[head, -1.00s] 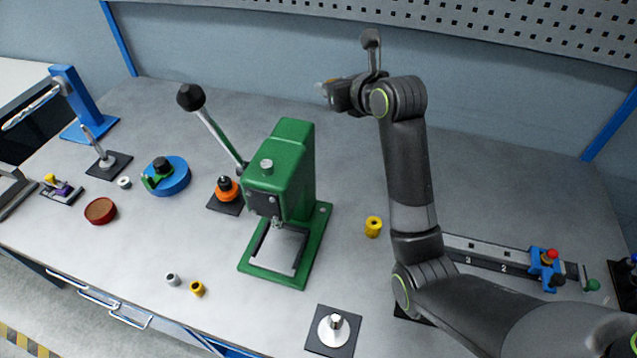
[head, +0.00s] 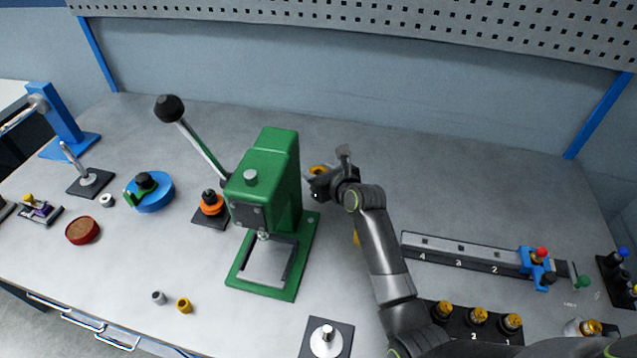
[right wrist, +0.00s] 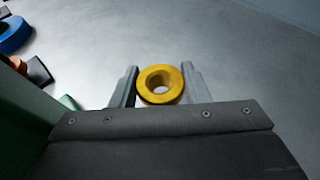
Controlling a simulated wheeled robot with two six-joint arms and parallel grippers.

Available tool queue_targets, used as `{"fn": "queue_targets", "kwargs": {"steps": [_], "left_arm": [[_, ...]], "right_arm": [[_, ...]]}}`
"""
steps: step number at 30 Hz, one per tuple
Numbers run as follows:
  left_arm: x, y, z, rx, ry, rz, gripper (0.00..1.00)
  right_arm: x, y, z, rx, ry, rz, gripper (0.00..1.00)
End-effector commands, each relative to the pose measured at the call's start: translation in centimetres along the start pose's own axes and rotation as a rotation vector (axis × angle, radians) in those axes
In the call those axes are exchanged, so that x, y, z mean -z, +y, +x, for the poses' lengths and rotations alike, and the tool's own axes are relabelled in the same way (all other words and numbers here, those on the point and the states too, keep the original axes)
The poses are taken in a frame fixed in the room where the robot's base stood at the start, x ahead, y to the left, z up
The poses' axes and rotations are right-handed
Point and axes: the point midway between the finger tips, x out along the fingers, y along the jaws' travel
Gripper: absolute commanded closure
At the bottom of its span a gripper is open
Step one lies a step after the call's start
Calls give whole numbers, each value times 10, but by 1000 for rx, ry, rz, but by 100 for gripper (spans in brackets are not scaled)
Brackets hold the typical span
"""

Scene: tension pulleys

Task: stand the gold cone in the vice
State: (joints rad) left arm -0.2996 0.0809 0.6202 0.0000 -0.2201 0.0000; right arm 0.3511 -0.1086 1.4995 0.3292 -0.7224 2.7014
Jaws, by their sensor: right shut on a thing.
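My right gripper (head: 322,178) is shut on a yellow round piece (head: 318,169) behind and right of the green press. In the right wrist view, this yellow piece (right wrist: 160,85) sits between the two grey fingers (right wrist: 160,88), its round end with a central hole facing the camera. I cannot tell whether its sides taper like a cone. Another yellow piece (head: 357,239) on the table is mostly hidden by my right arm. My left gripper is not in view.
The green press (head: 270,190) with its raised lever stands close left of the gripper. A black rack (head: 462,328) with several gold-topped pieces and a black plate (head: 340,332) with a silver post are in front. The table behind the rail is clear.

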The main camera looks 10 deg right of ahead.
Motion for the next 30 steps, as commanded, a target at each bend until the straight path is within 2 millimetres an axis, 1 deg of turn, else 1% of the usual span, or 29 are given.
{"fn": "queue_targets", "kwargs": {"steps": [3,7,20,21,25,30], "left_arm": [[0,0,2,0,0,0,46],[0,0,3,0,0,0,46],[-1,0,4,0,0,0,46],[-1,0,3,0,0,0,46],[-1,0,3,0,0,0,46],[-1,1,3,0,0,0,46]], "right_arm": [[19,0,7,1,4,1,82],[34,0,13,1,4,1,82],[40,0,16,1,2,0,82],[40,0,16,1,2,0,53],[40,0,16,1,2,0,36],[40,0,16,1,2,0,36]]}}
